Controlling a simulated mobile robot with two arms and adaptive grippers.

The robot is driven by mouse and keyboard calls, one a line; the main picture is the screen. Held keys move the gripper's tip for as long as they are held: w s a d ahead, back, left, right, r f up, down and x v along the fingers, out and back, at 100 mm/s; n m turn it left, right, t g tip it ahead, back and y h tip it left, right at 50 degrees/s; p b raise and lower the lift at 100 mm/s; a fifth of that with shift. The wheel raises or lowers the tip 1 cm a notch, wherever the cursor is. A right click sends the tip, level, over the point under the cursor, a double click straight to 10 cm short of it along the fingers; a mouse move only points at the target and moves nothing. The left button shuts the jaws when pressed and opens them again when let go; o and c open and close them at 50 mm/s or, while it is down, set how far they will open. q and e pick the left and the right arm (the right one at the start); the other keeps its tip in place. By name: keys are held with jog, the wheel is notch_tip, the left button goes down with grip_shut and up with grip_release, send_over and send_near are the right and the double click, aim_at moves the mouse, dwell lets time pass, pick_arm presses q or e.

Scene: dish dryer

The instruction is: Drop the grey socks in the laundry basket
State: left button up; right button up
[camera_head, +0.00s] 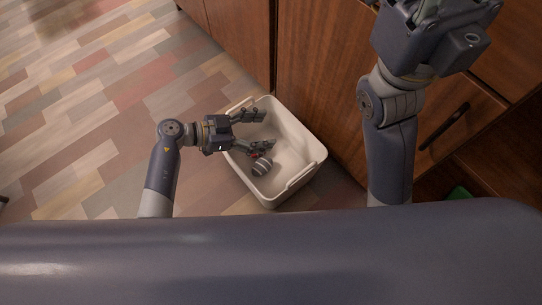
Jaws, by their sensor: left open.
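A white laundry basket (296,146) stands on the floor, open side up. The grey socks (261,167), rolled in a striped bundle with a bit of red beside them, show within the basket's outline, near its left wall. My left gripper (270,130) reaches in from the left over the basket. Its fingers are spread apart with nothing between them, and the socks are just below the lower finger. Whether the socks touch that finger or the basket floor I cannot tell. My right arm is raised at the upper right; its fingertips are out of the picture.
Wooden cabinet fronts (318,84) stand close behind and right of the basket. A dark handle (458,118) is on a drawer at the right. A small green thing (459,194) shows at the right.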

pick_arm(q)
jog(key=v, duration=1.2)
jog(key=shift+w, duration=0.1)
